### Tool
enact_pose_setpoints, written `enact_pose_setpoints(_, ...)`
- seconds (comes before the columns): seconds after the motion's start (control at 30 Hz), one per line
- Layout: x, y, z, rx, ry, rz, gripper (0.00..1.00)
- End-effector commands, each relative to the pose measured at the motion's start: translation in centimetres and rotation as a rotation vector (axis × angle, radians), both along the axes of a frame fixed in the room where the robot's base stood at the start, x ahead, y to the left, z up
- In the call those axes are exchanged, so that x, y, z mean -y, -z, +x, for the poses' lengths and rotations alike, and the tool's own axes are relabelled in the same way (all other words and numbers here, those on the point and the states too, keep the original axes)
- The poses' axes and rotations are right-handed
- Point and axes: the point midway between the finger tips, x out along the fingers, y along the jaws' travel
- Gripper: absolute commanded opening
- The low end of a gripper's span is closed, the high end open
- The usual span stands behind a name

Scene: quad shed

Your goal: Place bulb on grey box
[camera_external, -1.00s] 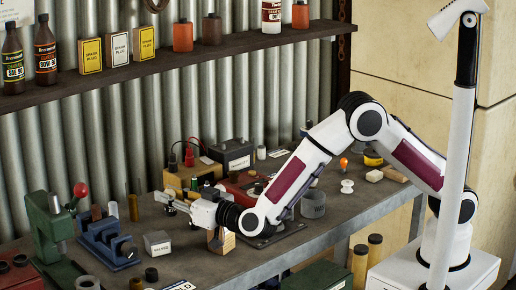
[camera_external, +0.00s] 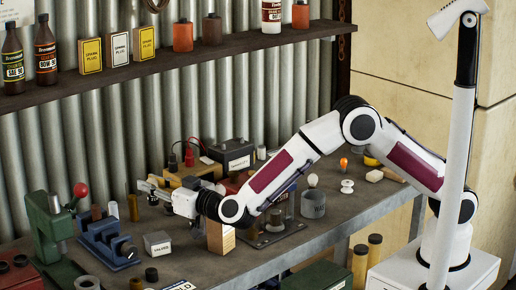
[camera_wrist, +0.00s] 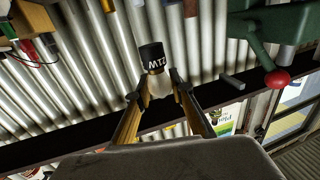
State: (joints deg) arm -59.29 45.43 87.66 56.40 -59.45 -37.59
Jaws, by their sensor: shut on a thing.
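My gripper (camera_external: 143,187) is over the left part of the bench in the external view. In the wrist view my gripper (camera_wrist: 160,101) is shut on a bulb (camera_wrist: 158,84), with its fingers on either side of the pale glass. The bulb has a brass collar and a black end with white letters, pointing away from the palm.
A green press with a red knob (camera_external: 80,190) and a blue vise (camera_external: 105,240) stand left of the grey box. A wooden block (camera_external: 220,237) stands to its right. A battery (camera_external: 232,155) is behind. A shelf (camera_external: 170,60) runs above.

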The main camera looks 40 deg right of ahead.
Motion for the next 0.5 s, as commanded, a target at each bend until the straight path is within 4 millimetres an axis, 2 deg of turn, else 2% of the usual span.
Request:
enact_pose_setpoints(0.3,0.0,4.0,0.0,-0.001,0.000,-0.003,0.01)
enact_pose_setpoints(0.5,0.0,5.7,0.0,-0.001,-0.001,-0.001,0.01)
